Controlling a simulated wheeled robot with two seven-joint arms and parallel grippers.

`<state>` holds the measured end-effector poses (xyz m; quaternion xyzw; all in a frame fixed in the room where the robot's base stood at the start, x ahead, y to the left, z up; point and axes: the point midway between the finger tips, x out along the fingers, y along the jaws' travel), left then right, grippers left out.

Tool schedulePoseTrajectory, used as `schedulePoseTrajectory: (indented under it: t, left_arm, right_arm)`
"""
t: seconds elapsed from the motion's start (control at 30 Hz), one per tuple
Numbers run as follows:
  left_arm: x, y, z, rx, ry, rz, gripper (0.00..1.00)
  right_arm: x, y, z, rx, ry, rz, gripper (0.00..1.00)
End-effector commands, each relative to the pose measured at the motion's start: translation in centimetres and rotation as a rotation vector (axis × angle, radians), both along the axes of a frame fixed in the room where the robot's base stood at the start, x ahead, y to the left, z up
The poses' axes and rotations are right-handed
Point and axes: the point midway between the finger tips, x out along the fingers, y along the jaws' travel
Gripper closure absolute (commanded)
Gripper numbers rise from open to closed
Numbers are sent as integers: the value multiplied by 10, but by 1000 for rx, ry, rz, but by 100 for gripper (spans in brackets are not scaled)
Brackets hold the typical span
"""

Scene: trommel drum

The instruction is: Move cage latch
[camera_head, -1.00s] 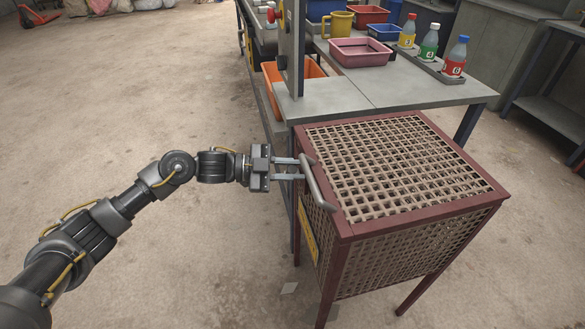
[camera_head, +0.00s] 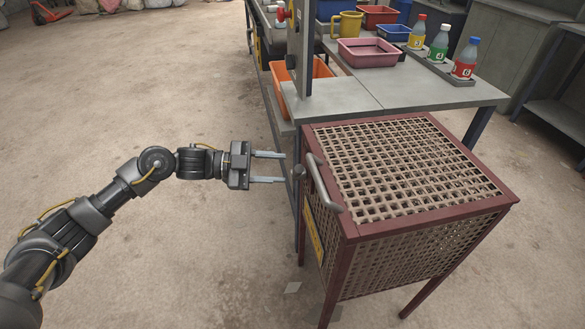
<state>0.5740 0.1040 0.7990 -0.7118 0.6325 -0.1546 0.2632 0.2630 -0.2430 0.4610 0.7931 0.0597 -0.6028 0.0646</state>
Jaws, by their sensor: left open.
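The cage (camera_head: 436,225) is a red-framed box with tan mesh on top and sides, standing on red legs right of centre. A grey bar handle (camera_head: 323,186) is fixed along its left top edge; I take it to be the latch. My left gripper (camera_head: 284,168) is open and empty, its two fingers pointing right. The fingertips are a short way left of the bar and apart from it. My right gripper is not in view.
A grey table (camera_head: 424,92) stands behind the cage with a pink tray (camera_head: 367,53), a yellow mug (camera_head: 346,24) and several capped bottles. An orange bin (camera_head: 296,85) sits low beside a grey upright post (camera_head: 299,50).

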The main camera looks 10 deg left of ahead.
Motion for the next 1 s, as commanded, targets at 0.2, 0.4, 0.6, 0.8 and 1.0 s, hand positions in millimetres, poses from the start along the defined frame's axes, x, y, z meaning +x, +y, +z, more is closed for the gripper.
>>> schedulePoseTrajectory:
  t: [0.2,0.4,0.6,0.8,1.0]
  left_arm:
    - [-5,34,3,1,2,2,59]
    - [-7,45,5,1,1,1,59]
    - [-7,45,5,1,1,1,59]
    - [-8,36,-7,-4,3,31,81]
    - [-11,0,-69,-17,51,289,100]
  right_arm:
    - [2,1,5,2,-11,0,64]
    - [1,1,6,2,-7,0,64]
    - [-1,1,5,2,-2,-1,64]
    - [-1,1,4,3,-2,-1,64]
    - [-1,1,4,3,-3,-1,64]
